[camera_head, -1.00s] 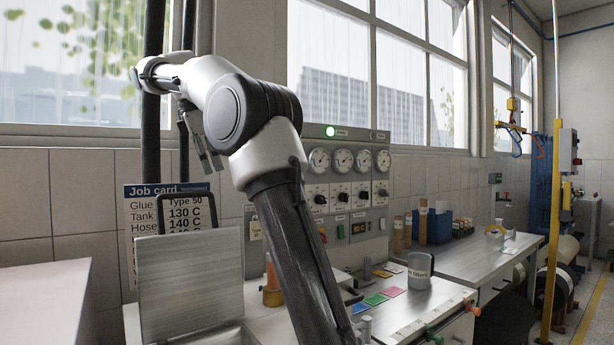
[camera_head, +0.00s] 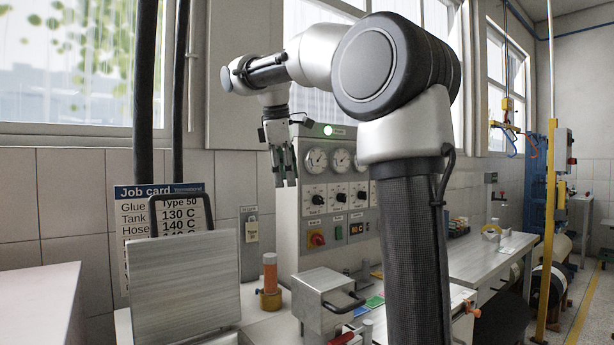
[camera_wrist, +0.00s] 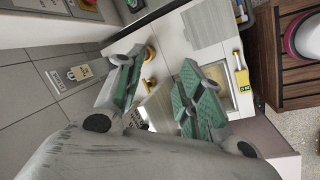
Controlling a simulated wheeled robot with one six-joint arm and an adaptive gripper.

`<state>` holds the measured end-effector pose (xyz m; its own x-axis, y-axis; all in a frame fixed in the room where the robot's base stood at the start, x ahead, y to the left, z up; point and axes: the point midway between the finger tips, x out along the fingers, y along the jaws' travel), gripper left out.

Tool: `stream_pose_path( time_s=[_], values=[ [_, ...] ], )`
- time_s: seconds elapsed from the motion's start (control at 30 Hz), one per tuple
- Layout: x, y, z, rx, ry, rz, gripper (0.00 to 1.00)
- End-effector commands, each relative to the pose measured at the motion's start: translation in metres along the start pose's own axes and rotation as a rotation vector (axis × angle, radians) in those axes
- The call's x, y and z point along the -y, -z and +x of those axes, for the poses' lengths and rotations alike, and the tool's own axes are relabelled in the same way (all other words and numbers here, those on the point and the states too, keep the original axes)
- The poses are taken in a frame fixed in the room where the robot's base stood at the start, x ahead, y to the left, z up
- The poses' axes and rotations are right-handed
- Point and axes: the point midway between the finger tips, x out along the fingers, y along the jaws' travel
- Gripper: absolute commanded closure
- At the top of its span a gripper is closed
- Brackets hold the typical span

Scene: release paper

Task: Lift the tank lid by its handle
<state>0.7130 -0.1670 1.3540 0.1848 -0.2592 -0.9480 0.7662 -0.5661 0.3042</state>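A grey brushed-metal plate (camera_head: 184,282) stands tilted upright at the lower left in the head view. It looks like the tank lid. A black loop handle (camera_head: 153,213) shows above its top edge. A metal box (camera_head: 328,285) with a dark bar handle (camera_head: 345,302) stands at the front centre; I cannot tell whether its top is the lid meant. My gripper (camera_head: 285,180) hangs in the air, fingers down, above the bench and right of the plate. In the wrist view my gripper (camera_wrist: 160,95) is open and empty, its green-padded fingers well apart. It touches neither handle.
A control panel (camera_head: 335,185) with gauges stands close behind my gripper. An orange-topped cylinder (camera_head: 270,275) stands between plate and box. The job card (camera_head: 165,195) hangs on the wall. A yellow device (camera_wrist: 241,78) shows in the wrist view. A long bench (camera_head: 480,260) runs right.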

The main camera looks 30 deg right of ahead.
Motion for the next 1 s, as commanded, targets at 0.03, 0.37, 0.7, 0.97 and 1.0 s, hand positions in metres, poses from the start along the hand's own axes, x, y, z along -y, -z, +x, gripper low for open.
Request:
stream_pose_path(
  time_s=[0.03, 0.37, 0.7, 0.97, 1.0],
  values=[
    [0.003, -0.002, 0.001, -0.003, 0.001, 0.008, 0.63],
    [0.008, -0.005, 0.003, -0.012, 0.002, 0.030, 0.63],
    [0.008, -0.005, 0.003, -0.011, 0.002, 0.029, 0.63],
    [0.006, 0.011, 0.020, -0.059, -0.006, 0.210, 0.63],
    [0.013, 0.015, 0.036, -0.065, 0.012, 0.259, 0.63]
  ],
)
